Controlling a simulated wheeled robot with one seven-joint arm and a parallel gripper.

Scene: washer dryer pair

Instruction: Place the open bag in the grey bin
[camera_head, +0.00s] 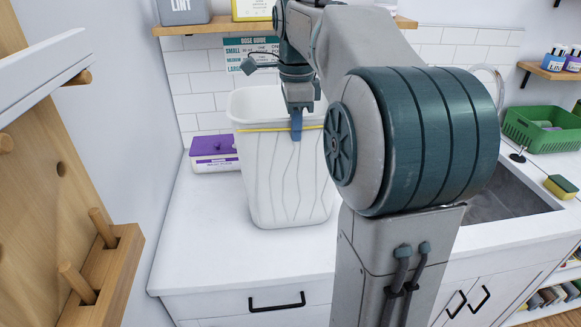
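A pale grey-white bin (250,104) with a wide, flared open top stands on the white counter at the centre. A whitish bag (285,185) with dark crease lines and a yellow band along its top edge covers the bin's front below the rim. I cannot tell whether the bag is around the bin or only in front of it. My gripper (296,128) points down with its blue fingertips at the yellow band, overlapping the bag's top edge. Whether the fingers are closed on it is not clear. My arm hides the bin's right side.
A purple-lidded box (213,153) stands left of the bin against the tiled wall. A sink (500,195), a yellow sponge (560,186) and a green basket (545,130) are at the right. A wooden peg rack (100,265) stands close at the left. The counter front is clear.

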